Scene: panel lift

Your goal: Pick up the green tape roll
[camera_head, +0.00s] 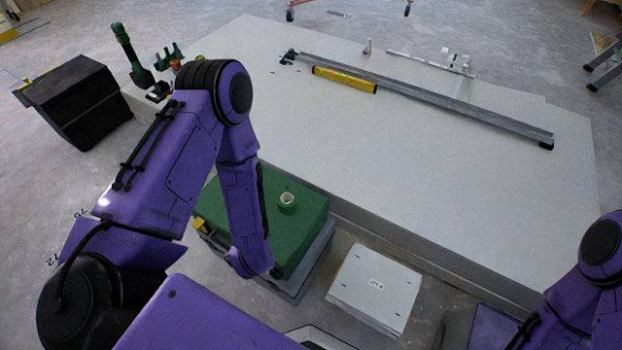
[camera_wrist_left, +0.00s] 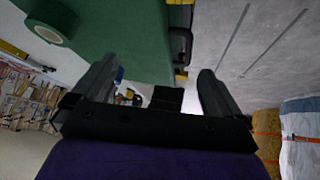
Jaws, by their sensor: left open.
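The green tape roll (camera_head: 287,201) rests on top of the green case (camera_head: 305,222), near its middle, with a pale core showing. It also shows in the left wrist view (camera_wrist_left: 50,27), at the top left, on the green surface. My left gripper (camera_wrist_left: 157,75) is open, with nothing between its fingers. The roll lies outside the fingers, up and to the left in that view. In the head view my left forearm reaches down beside the case, and its gripper is hidden. My right gripper is out of view; only part of that arm shows at the right edge.
A large pale panel (camera_head: 430,175) lies behind the case, bearing a yellow level (camera_head: 345,80) and a long metal bar (camera_head: 460,108). A black bin (camera_head: 80,100) stands at left.

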